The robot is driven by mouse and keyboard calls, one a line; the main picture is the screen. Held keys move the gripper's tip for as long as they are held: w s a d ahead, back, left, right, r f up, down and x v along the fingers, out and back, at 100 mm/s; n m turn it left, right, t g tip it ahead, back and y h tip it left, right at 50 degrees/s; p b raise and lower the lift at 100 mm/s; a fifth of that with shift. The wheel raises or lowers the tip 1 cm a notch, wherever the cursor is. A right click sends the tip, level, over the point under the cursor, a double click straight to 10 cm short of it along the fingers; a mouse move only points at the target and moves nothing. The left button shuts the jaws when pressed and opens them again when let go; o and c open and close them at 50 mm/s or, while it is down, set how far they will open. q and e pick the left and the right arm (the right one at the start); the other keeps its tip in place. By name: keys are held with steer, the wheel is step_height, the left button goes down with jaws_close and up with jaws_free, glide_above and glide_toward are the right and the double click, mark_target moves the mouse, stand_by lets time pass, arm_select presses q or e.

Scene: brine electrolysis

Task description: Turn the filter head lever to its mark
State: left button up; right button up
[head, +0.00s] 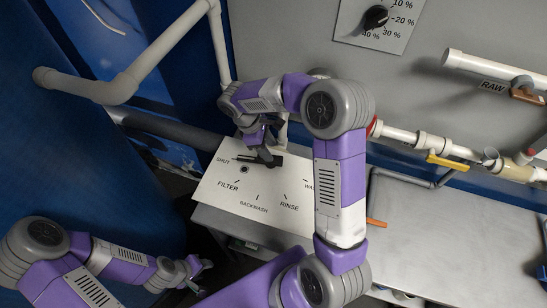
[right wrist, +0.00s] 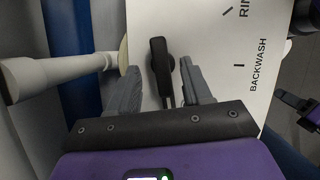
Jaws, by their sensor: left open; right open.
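The black filter head lever (right wrist: 158,52) shows in the right wrist view over the white dial plate. In the head view a short black part of it (head: 245,158) shows near the SHUT label; my gripper hides the rest. The white plate (head: 221,195) carries the labels SHUT, FILTER, BACKWASH and RINSE, and one partly hidden label. My right gripper (head: 264,156) is open at the lever. In the right wrist view its grey fingers (right wrist: 160,78) stand on either side of the lever, with gaps visible. My left gripper (head: 198,272) is open and empty, low at the left, away from the plate.
A grey bench (head: 440,235) lies to the right, mostly clear. White pipes with a yellow valve handle (head: 447,162) run along the wall. A percent dial (head: 376,17) is above. A thick pale pipe (head: 125,85) bends at the upper left.

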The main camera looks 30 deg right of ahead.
mark_target(275, 157)
steer(key=x, duration=0.6)
steer(key=shift+s+r+b, duration=0.1)
steer(key=shift+b, duration=0.25)
jaws_close()
